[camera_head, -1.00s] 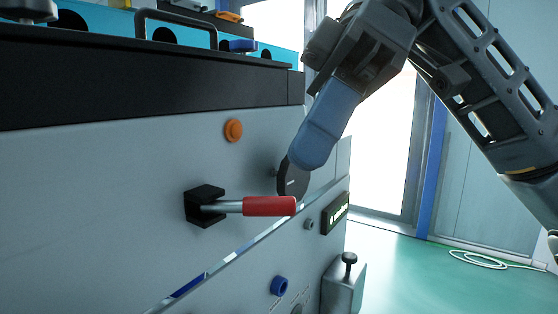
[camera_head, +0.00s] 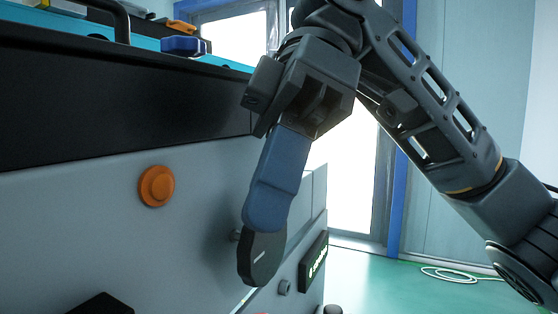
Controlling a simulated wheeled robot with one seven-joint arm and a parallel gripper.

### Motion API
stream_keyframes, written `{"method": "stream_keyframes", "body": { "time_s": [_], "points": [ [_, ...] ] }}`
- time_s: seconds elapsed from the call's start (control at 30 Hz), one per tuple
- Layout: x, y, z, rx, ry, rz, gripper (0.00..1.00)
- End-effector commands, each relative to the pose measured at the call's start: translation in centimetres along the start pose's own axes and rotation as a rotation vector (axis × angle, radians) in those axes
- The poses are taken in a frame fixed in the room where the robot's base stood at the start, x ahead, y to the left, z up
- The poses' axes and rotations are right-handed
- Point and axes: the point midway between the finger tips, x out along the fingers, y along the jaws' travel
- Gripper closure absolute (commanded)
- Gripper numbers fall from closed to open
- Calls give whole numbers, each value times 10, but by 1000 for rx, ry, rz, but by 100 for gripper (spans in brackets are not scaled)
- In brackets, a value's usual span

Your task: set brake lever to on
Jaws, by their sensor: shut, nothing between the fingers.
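The top of a black lever mount (camera_head: 102,304) shows at the bottom edge on the grey panel. Its red handle is outside the view now, so the lever's position cannot be seen. My gripper (camera_head: 265,215) points down with its blue fingers shut and empty. It is to the right of the mount and higher in the picture. Its tips overlap the upper part of a black round dial (camera_head: 262,262) with a white mark. I cannot tell whether they touch the dial.
An orange button (camera_head: 157,186) sits on the grey panel left of my gripper. A black band (camera_head: 110,105) runs above it. A black sign (camera_head: 312,266) and a small grey knob (camera_head: 285,287) lie right of the dial.

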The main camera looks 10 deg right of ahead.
Motion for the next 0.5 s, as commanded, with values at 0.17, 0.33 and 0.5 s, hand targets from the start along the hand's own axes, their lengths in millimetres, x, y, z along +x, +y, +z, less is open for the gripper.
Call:
{"method": "stream_keyframes", "body": {
  "time_s": [0.17, 0.33, 0.5],
  "points": [
    [30, 0, 0, -1, 0, -1, 100],
    [47, 0, 0, 0, 0, 0, 100],
    [53, 0, 0, 0, 1, 0, 100]
  ]
}}
